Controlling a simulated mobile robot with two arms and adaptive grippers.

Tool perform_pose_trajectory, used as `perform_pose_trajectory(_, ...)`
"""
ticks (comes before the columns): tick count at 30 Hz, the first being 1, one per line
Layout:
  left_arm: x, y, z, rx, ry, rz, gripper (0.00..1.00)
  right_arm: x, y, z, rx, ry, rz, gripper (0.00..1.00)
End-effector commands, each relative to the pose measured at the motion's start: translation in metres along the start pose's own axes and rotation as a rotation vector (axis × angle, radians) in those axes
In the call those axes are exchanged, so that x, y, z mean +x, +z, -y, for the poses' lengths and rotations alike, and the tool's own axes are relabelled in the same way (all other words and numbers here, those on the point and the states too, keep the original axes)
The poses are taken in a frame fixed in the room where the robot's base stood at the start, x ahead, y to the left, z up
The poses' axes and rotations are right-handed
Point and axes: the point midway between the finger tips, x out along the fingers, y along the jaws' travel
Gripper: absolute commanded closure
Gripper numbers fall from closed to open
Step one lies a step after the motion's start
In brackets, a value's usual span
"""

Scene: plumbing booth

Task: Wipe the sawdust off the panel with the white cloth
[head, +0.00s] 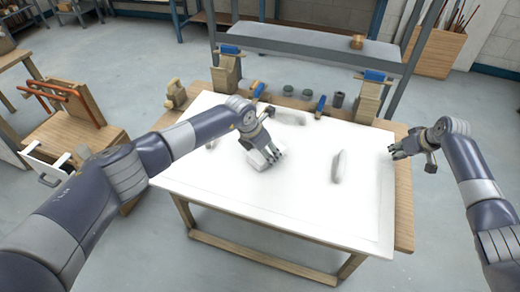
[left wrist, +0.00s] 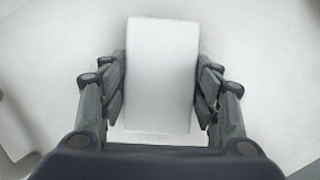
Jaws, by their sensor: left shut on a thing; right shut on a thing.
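The white panel (head: 320,205) lies flat on a wooden table. Blurred greyish patches that look like sawdust show on it: one right of centre (head: 338,166), one near the back (head: 290,117) and a small one at the left (head: 210,145). My left gripper (head: 268,152) is over the panel's middle, shut on the white cloth (head: 257,161). The cloth (left wrist: 160,75) shows as a pale folded block between both fingers in the left wrist view; I cannot tell whether it presses on the panel. My right gripper (head: 396,151) is shut at the panel's right edge.
Behind the panel stand wooden blocks with blue clamps (head: 228,70) (head: 370,92), small dark cups (head: 288,90) and a blue-handled tool (head: 320,105). A grey shelf (head: 300,42) is beyond. A wooden stand (head: 75,125) with orange clamps is at left. The panel's front part is clear.

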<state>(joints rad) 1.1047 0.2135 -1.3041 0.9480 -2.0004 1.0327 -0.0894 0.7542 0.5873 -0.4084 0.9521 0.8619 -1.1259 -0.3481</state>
Motion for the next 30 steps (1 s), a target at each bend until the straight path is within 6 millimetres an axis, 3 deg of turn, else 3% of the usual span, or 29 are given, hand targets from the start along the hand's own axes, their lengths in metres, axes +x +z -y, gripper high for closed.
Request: perform_pose_trajectory(30,0.011,0.03,0.059,0.002,-0.004,-0.004,0.77,0.0,0.0,0.0,0.0,0.0,0.0,1.0)
